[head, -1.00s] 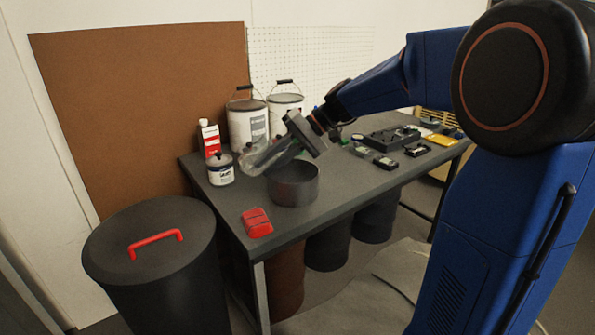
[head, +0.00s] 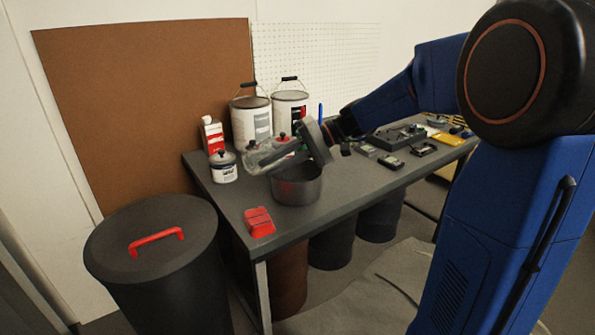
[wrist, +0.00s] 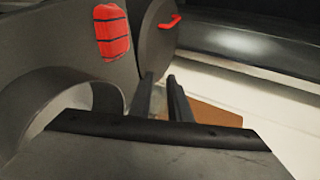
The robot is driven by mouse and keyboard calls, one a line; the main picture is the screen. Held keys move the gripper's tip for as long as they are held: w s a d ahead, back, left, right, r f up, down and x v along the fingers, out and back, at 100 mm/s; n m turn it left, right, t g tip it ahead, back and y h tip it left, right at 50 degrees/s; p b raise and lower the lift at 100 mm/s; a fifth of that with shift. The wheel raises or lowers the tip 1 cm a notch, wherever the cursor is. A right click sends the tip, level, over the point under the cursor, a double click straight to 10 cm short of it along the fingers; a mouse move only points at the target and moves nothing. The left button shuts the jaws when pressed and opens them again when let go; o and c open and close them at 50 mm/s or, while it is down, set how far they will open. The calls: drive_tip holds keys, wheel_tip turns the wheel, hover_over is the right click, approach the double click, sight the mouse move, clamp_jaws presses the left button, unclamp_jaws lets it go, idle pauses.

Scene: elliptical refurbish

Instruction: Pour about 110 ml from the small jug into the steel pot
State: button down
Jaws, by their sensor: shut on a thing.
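The small jug (head: 262,156) is clear glass and lies tilted in the head view, above the back left of the steel pot. My gripper (head: 291,148) is shut on it from the right. The steel pot (head: 297,190) is a dark grey round vessel standing on the table; its rim also shows in the wrist view (wrist: 48,98). In the wrist view my gripper (wrist: 163,82) shows its two dark fingers, with a little of the jug between them. My gripper hides part of the pot's opening. I cannot make out any liquid or stream.
A white tin (head: 223,168), a red-and-white bottle (head: 212,135) and two paint buckets (head: 250,122) stand behind and left of the jug. A red block (head: 258,222) lies near the front edge. Electronic parts (head: 390,160) lie to the right.

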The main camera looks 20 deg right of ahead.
drive_tip(key=shift+d+r+y, duration=0.15)
drive_tip(key=shift+r+y, duration=0.15)
drive_tip(key=shift+y, duration=0.5)
idle(0.6)
